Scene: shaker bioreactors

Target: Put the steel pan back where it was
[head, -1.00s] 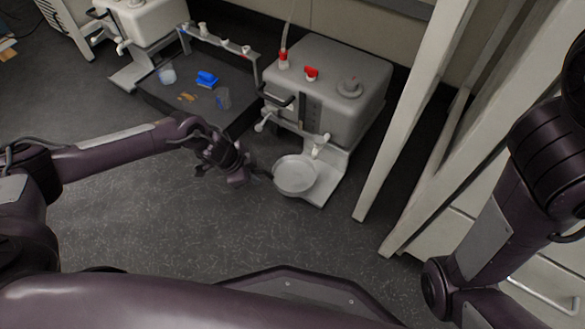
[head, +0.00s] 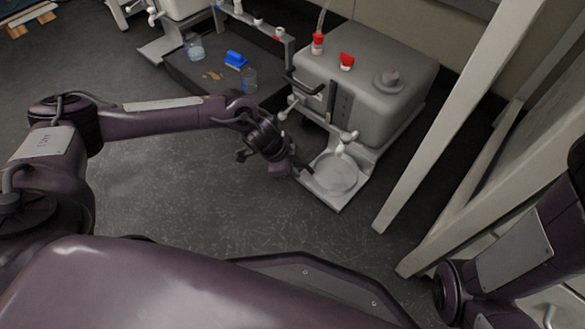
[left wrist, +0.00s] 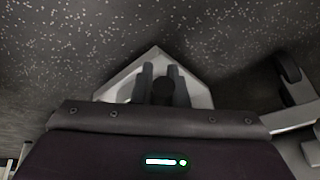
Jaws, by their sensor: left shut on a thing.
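The steel pan (head: 334,176) is a round, shallow, pale grey pan at the front of the grey tank unit, below its white tap (head: 346,140). It is over the unit's light base plate (head: 337,202); I cannot tell whether it touches the plate. My left gripper (head: 296,167) is at the pan's left side, shut on its dark handle. In the left wrist view, the two fingers (left wrist: 163,85) stand on either side of a dark round end, with part of the pale plate behind. The right arm shows at the right edge, but its gripper is out of view.
The grey tank (head: 365,85) with red caps stands behind the pan. A dark platform (head: 205,84) with a blue object (head: 236,60) and clear containers lies to the left. A pale upright post (head: 437,115) rises to the right. The floor in front is clear.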

